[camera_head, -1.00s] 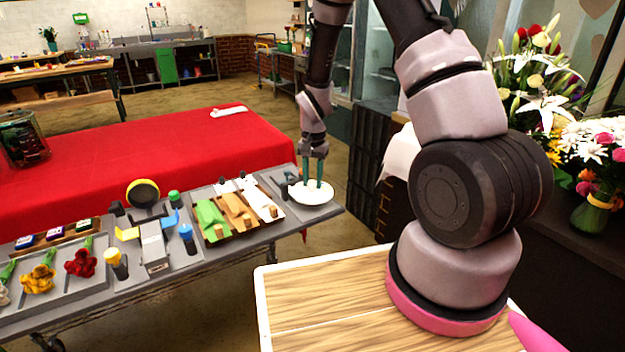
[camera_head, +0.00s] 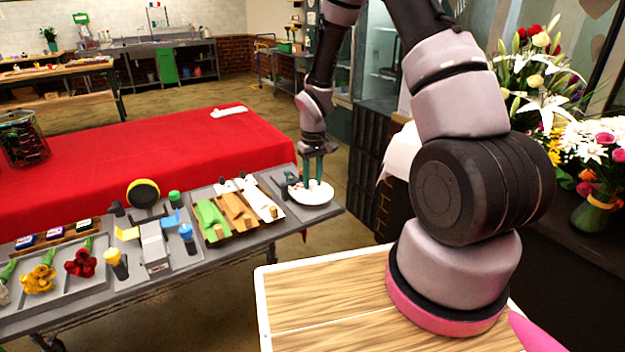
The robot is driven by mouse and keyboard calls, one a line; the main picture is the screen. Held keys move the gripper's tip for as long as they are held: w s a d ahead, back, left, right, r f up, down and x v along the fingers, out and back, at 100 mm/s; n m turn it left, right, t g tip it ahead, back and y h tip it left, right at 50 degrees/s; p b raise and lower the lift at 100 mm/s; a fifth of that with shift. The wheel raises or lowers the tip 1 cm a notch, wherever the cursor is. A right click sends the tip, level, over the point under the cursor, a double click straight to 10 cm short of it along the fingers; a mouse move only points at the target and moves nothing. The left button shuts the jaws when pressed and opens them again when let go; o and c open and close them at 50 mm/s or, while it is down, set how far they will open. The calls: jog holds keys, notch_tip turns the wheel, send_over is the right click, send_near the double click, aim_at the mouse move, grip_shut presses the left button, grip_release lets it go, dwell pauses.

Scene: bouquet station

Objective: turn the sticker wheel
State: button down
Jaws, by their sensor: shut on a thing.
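The sticker wheel (camera_head: 325,198) is a white round disc at the right end of the grey work table. My gripper (camera_head: 312,182) points down at it from above, with its dark teal fingers at the far part of the disc. A small pale knob shows between the fingertips, and my gripper is shut on it. The disc seems to lie flat. Any stickers on it are too small to make out.
Trays with green, tan and white wraps (camera_head: 237,212) lie left of the wheel. A small dark fixture (camera_head: 289,181) stands close beside it. A red-covered table (camera_head: 150,150) is behind. Flowers (camera_head: 590,160) stand at the right.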

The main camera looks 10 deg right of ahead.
aim_at(313, 181)
jog(key=shift+n, duration=0.7)
jog(key=c, duration=0.8)
grip_release()
jog(key=shift+r, duration=0.1)
notch_tip(313, 181, up, 11)
jog(key=shift+w+d+f, duration=0.1)
jog(key=shift+d+f, duration=0.05)
